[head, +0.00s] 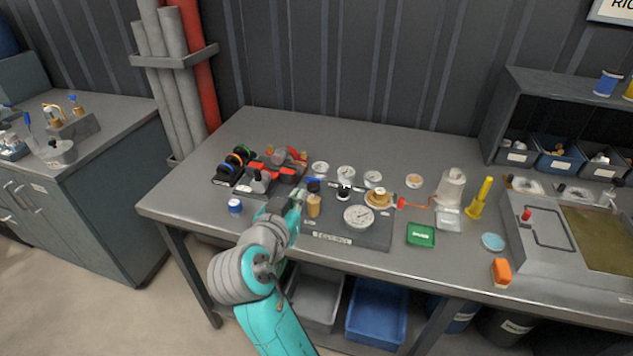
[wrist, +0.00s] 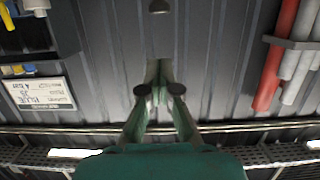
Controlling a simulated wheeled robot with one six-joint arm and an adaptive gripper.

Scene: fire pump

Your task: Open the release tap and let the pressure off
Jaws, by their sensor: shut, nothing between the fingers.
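The pump rig is a grey plate (head: 378,236) on the bench, with a label on its front edge that is too small to read. On it are a round pressure gauge (head: 358,216), a brass fitting with a blue top (head: 313,203), a black knob (head: 343,194) and a wide brass piece (head: 378,199). I cannot tell for sure which part is the release tap. My gripper (head: 299,194) is just left of the blue-topped fitting; contact cannot be made out. In the wrist view its fingers (wrist: 158,72) are together and empty, against the wall; the rig is not seen there.
Left of the rig stand red-and-black clamps (head: 276,170) and a blue-capped jar (head: 235,206). Small dials (head: 346,174) stand behind it.

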